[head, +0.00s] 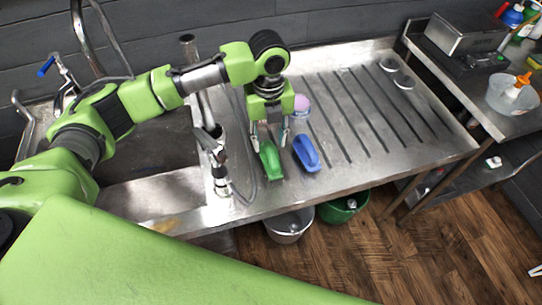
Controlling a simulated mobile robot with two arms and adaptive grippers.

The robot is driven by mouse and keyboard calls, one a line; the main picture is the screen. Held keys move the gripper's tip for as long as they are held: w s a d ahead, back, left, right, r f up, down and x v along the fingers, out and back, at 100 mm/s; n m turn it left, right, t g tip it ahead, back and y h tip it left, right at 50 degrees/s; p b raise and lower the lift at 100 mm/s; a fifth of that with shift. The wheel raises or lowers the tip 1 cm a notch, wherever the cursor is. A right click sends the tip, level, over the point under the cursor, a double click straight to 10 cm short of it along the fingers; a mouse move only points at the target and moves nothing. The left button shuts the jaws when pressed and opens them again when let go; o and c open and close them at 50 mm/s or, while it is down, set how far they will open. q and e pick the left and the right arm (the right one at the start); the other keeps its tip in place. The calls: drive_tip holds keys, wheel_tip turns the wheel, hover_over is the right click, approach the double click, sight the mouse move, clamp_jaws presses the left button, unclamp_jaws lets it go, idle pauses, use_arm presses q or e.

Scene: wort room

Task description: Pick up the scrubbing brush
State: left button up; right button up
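Two brush-like things lie on the steel drainboard (400,145) near its left front: a green one (270,161) and a blue one (307,154) just to its right. The blue one has a raised loop handle. I cannot tell from their look which is the scrubbing brush. My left gripper (268,140) points down with its fingers apart, one on each side of the green one's far end. I see nothing clearly held. The gripper stays left of the blue one. My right gripper is out of view.
A tap with a hose (220,170) and a sink (150,190) lie left. Metal (287,226) and green (345,207) buckets stand below. The drainboard's right side is mostly clear.

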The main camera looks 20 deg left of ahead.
sight(271, 149)
use_arm(q)
wheel_tip(271, 149, down, 2)
drive_tip(key=shift+d+f+p, duration=0.1)
drive_tip(key=shift+f+p, duration=0.05)
drive_tip(key=shift+p, duration=0.4)
wheel_tip(271, 149, down, 2)
drive_tip(key=shift+f+p, duration=0.2)
drive_tip(key=shift+p, duration=0.15)
drive_tip(key=shift+w+f, duration=0.1)
drive_tip(key=shift+f, duration=0.45)
clamp_jaws()
drive_tip(key=shift+r, duration=0.15)
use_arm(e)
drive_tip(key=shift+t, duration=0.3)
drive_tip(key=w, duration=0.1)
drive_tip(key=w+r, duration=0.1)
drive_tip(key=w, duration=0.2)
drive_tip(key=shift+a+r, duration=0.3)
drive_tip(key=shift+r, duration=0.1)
